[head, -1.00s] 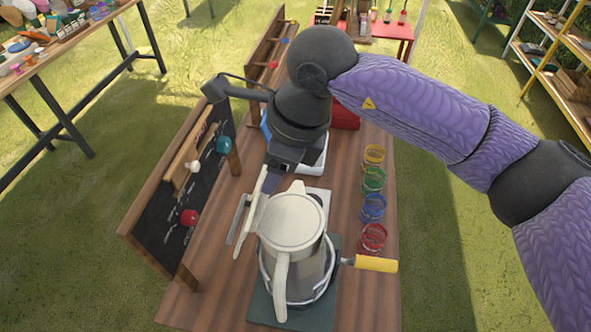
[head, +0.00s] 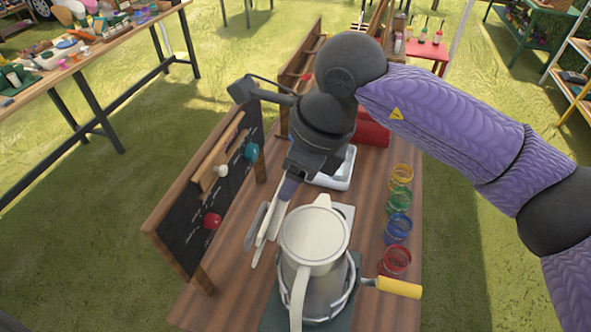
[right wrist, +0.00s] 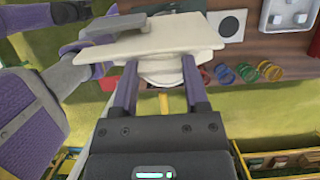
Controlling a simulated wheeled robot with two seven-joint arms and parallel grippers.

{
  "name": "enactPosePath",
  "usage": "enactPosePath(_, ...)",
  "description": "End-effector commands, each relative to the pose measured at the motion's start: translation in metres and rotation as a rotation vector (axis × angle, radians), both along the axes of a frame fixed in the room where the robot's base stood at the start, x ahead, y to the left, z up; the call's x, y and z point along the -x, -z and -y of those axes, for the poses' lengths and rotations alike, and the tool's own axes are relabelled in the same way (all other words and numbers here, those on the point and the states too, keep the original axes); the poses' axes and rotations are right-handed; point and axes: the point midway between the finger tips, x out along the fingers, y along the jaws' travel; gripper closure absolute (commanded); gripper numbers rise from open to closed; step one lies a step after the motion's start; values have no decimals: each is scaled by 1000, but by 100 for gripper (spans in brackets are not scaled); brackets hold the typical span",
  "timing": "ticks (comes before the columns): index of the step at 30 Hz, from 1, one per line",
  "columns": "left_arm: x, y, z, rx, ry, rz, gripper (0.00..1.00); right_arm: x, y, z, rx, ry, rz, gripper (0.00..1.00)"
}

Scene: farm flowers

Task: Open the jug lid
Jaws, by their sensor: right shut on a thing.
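The cream jug (head: 318,285) stands upright on a dark green mat (head: 350,318). Its pale lid (head: 314,236) looks shut on top; the spout points away from me and the handle (head: 299,296) towards me. My right gripper (head: 270,222) points down just left of the jug. It is shut on a flat cream piece with a grey bar. In the right wrist view this flat piece (right wrist: 150,40) lies across the fingertips. A rounded cream form shows between the fingers; I cannot tell whether it belongs to the jug. My left gripper is not identifiable.
A blackboard (head: 205,240) with coloured knobs stands along the table's left edge. Red, blue, green and yellow rings (head: 397,230) line the right side. A yellow handle (head: 399,287) sticks out right of the jug. A white tray (head: 340,172) lies behind.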

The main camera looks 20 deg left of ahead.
Motion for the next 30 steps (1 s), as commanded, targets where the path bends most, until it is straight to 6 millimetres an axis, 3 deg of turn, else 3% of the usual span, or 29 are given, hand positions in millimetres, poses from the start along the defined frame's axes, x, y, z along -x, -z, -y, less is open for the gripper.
enactPosePath(15, 0, 0, 0, 1, 1, 1, 41, 1, 1, -1, -3, -2, -2, 100)
enactPosePath(16, 0, 0, 0, 1, 1, 1, 41, 1, 1, -1, -3, -2, -2, 40)
enactPosePath(21, 0, 0, 1, 1, 1, 1, 41, 0, 1, -1, -2, 0, -1, 6)
enactPosePath(30, 0, 1, 1, 1, 0, 1, 41, -1, -7, 2, 0, 1, 2, 6)
